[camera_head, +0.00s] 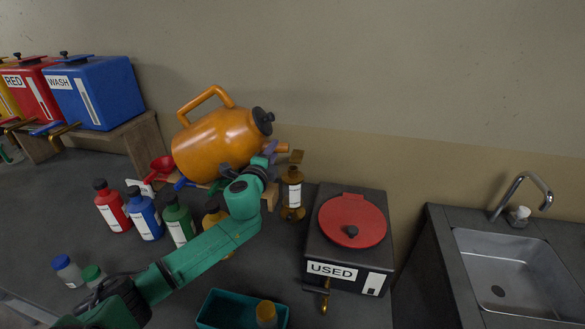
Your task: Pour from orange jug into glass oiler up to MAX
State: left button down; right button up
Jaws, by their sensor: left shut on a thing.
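The orange jug (216,143) lies tilted on its side on a wooden stand, handle up and black cap (263,120) to the right. A small tap spout (282,149) sticks out to the right below the cap. The amber glass oiler (292,194) with a white label stands upright beneath and just right of the spout, a flat brass-coloured piece at its top. Its liquid level and MAX mark are too small to read. My left gripper (266,162) is shut at the jug's tap; the arm partly hides the contact. My right gripper is out of view.
Red (112,206), blue (144,214) and green (179,220) bottles stand left of my arm. The USED box (347,257) with a red lid is right of the oiler. A teal tray (228,311) is in front, and a sink (512,270) far right.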

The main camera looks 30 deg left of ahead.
pick_arm(q)
jog(key=shift+r, duration=0.25)
jog(key=shift+m+p, duration=0.3)
jog(key=shift+p, duration=0.05)
jog(key=shift+r+p, duration=0.1)
jog(key=shift+p, duration=0.2)
jog(key=shift+r+m+p, duration=0.1)
jog(key=shift+m+p, duration=0.25)
jog(key=shift+m, duration=0.05)
jog(key=shift+r+m+p, duration=0.1)
jog(key=shift+m+p, duration=0.2)
jog(key=shift+p, duration=0.1)
dwell(0.5)
